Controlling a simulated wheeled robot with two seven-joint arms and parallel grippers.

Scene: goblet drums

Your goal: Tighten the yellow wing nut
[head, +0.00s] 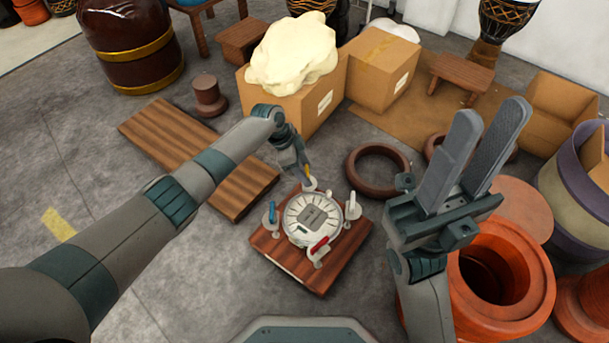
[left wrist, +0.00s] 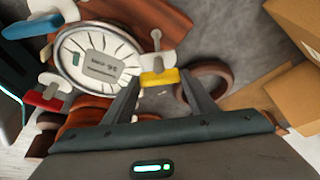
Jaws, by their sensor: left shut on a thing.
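A round white dial-like disc (head: 313,215) with a grey centre plate lies on a brown wooden board (head: 345,262). Wing nuts stand around its rim: a blue one (head: 272,213), a red one (head: 318,247), a white one (head: 352,206) and the yellow wing nut (left wrist: 160,77). The yellow one is mostly hidden by my left gripper in the head view. My left gripper (left wrist: 159,76) is shut on the yellow wing nut, one finger on each side. My right gripper (head: 493,110) is open and empty, raised to the right of the board.
An orange drum shell (head: 540,285) stands under my right gripper. A brown ring (head: 378,170) lies behind the board. A cardboard box (head: 325,90) with a cream bundle stands further back. Wooden planks (head: 165,135) lie at left; grey floor in front is clear.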

